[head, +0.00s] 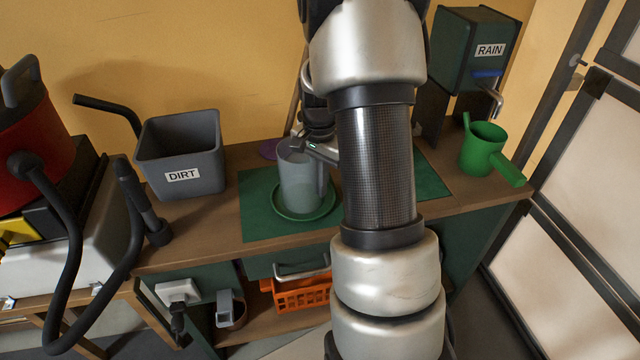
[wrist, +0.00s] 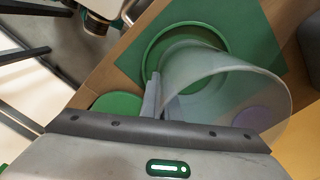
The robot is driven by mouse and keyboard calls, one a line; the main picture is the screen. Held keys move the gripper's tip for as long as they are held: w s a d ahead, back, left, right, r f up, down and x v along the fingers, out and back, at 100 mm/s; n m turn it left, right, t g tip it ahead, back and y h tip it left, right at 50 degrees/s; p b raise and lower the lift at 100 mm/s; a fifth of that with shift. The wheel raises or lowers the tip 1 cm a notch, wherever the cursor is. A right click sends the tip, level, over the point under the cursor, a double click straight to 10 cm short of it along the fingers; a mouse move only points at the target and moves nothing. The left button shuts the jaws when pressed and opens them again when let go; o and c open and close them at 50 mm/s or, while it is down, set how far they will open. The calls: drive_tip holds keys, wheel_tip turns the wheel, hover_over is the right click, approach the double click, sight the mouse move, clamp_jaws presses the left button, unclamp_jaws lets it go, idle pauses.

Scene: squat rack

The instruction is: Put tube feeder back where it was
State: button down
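The tube feeder, a clear greyish open cylinder (head: 302,182), is upright over a round green dish (head: 287,213) on a green mat (head: 258,222). I cannot tell whether its base touches the dish. In the wrist view the tube (wrist: 215,85) has its wide open rim toward the camera, and the dish (wrist: 152,50) shows around its far end. My gripper (head: 298,146) is at the tube's top rim. In the wrist view its fingers (wrist: 158,97) are close together at the tube's wall and look shut on it. The finger contact is partly hidden.
A grey DIRT bin (head: 183,150) stands left on the bench, with a black hose nearby. A green watering can (head: 484,150) and the RAIN tank (head: 470,55) with a tap are right. A purple disc (head: 268,150) lies behind the tube. An orange crate (head: 303,293) sits below.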

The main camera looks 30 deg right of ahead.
drive_tip(key=c, duration=2.5)
unclamp_jaws()
drive_tip(key=shift+f, duration=0.2)
drive_tip(key=o, duration=0.5)
drive_tip(key=shift+r, duration=0.2)
